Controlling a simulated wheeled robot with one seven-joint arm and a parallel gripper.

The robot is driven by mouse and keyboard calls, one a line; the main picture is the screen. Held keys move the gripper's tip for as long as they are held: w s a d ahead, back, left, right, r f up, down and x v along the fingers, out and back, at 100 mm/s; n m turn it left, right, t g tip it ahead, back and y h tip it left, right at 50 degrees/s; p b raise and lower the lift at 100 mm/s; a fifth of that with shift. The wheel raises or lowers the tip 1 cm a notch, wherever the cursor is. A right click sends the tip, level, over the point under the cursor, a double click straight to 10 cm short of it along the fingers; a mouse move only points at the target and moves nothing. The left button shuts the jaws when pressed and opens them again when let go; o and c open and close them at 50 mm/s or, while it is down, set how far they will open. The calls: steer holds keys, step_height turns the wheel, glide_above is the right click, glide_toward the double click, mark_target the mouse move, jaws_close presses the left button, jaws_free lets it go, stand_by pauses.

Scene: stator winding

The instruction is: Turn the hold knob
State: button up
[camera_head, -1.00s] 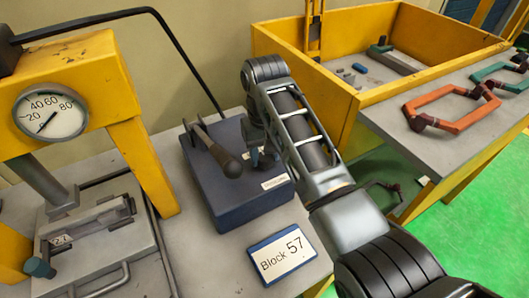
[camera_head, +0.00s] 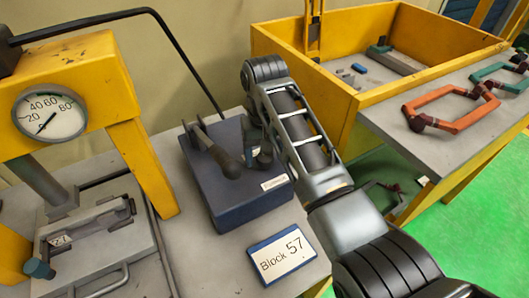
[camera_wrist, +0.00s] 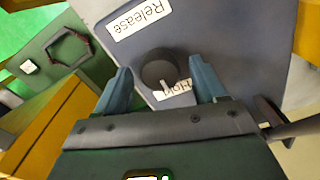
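The dark round hold knob (camera_wrist: 158,66) sits on the blue-grey control box (camera_wrist: 235,45), which also shows in the head view (camera_head: 215,190). A light pointer mark on the knob faces the partly covered "Hold" label (camera_wrist: 178,92). The "Release" label (camera_wrist: 140,18) is on its other side. My gripper (camera_wrist: 160,72) is open, with one blue-grey finger on each side of the knob. I cannot tell whether either touches.
A lever with a dark grip (camera_head: 228,165) stands on the same box, left of my gripper. A yellow press with a gauge (camera_head: 50,113) stands farther left. A "Block 57" sign (camera_head: 282,255) lies in front. A yellow-walled bin (camera_head: 400,95) is to the right.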

mark_target(265, 156)
step_height(265, 156, up, 7)
steer(key=shift+w+f, duration=0.1)
steer(key=shift+w, duration=0.05)
steer(key=shift+r, duration=0.5)
steer(key=shift+s, duration=0.25)
stand_by(0.4)
